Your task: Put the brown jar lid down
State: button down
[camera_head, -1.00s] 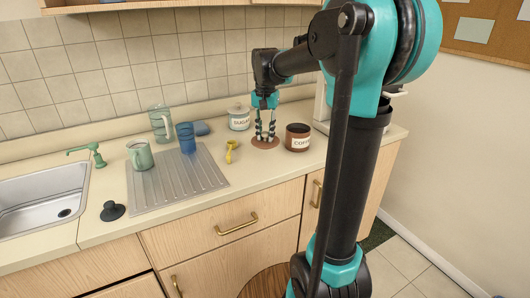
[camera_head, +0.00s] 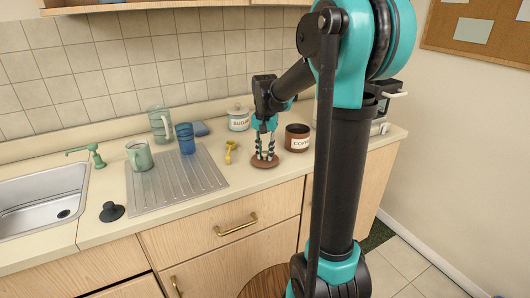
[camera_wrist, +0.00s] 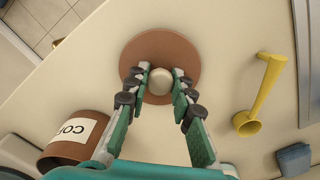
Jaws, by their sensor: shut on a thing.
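The brown jar lid (camera_head: 265,163) is a round brown disc with a pale knob. In the wrist view the lid (camera_wrist: 160,45) lies between and beyond my fingertips. My gripper (camera_head: 265,154) points down over the counter and is shut on the lid's knob, with one finger on each side of it in the wrist view (camera_wrist: 160,82). The lid is at the counter surface or just above it; I cannot tell whether it touches. The brown coffee jar (camera_head: 298,138) stands close to the right of the lid, upright and uncovered.
A yellow scoop (camera_head: 230,151) lies left of the lid on the counter (camera_head: 210,206). A lidded sugar jar (camera_head: 238,119) stands behind. A drying rack (camera_head: 195,184), a blue cup (camera_head: 186,139) and a green mug (camera_head: 139,155) are further left. The counter's front edge is near the lid.

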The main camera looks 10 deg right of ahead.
aim_at(265, 153)
jog(key=c, duration=1.3)
grip_release()
notch_tip(265, 153, up, 12)
jog(key=shift+r, duration=0.15)
jog(key=shift+s, duration=0.1)
